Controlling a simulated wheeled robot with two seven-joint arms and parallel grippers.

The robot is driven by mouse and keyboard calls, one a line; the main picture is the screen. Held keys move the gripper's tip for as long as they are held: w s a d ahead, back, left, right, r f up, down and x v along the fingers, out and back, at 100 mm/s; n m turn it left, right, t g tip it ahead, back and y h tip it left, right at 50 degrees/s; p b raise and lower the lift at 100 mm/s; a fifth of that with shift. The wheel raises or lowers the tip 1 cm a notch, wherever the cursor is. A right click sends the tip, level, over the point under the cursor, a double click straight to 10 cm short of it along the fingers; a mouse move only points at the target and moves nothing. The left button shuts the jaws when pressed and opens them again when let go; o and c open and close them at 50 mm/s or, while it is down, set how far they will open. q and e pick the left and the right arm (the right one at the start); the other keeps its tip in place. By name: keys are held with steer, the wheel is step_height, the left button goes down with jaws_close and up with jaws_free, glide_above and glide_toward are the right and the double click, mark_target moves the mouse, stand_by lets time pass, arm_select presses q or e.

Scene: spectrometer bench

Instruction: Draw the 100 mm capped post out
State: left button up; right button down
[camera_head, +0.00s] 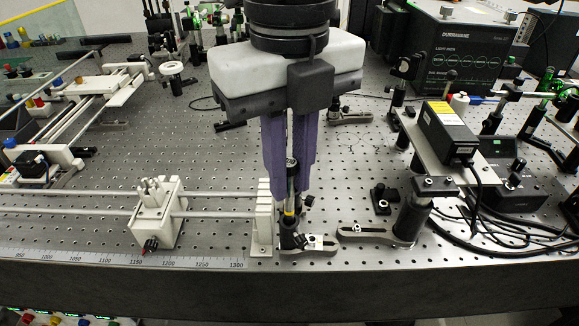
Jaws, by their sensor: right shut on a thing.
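The capped post (290,190) stands upright in the lower middle of the head view, a slim dark rod with a black cap and a yellow band low down. Its lower end is at a black post holder (291,235), fixed to a slotted metal foot (320,243). I cannot tell how deep the post sits in the holder. My right gripper (291,180) comes down from the top with two purple fingers, shut on the post near its cap. The fingers partly hide the post's sides. My left gripper is not in view.
A white rail end block (263,225) stands close left of the holder, with a rail carriage (157,212) further left. The bench's front edge (290,275) is near.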

steer(key=shift+r, duration=0.2)
steer(key=shift+r+p, duration=0.85)
steer(key=shift+r, duration=0.3)
